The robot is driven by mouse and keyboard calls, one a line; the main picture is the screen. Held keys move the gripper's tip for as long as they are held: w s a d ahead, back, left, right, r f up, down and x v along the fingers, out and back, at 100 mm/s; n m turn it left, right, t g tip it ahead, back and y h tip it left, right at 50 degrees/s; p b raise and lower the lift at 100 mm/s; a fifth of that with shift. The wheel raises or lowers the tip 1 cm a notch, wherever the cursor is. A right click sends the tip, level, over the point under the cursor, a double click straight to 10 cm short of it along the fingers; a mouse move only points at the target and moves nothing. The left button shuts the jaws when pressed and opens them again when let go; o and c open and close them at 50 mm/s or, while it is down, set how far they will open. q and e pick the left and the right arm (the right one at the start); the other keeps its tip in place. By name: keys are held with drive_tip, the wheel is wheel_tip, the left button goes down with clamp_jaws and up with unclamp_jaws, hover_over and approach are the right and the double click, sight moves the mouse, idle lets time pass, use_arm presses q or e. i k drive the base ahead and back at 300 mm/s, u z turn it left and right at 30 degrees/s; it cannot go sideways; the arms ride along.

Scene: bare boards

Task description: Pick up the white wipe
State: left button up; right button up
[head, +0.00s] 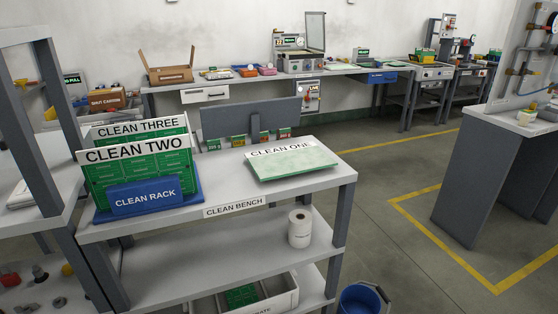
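I cannot pick out a white wipe for sure. A flat white item (24,194) lies on the left bench at the left edge of the head view, partly cut off, and I cannot tell whether it is the wipe. A white roll (299,228) stands upright on the middle shelf of the clean bench (225,222). Neither of my grippers is in view.
On the bench top, a blue clean rack (145,195) holds green boards labelled CLEAN TWO and CLEAN THREE. The CLEAN ONE board (292,163) lies flat. A white crate (280,297) is below. A blue bucket (361,298) stands right; floor beyond is clear.

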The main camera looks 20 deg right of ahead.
sight(22, 197)
drive_tip(key=k, duration=0.65)
drive_tip(key=u, duration=0.65)
drive_tip(key=i, duration=1.85)
drive_tip(key=z, duration=0.6)
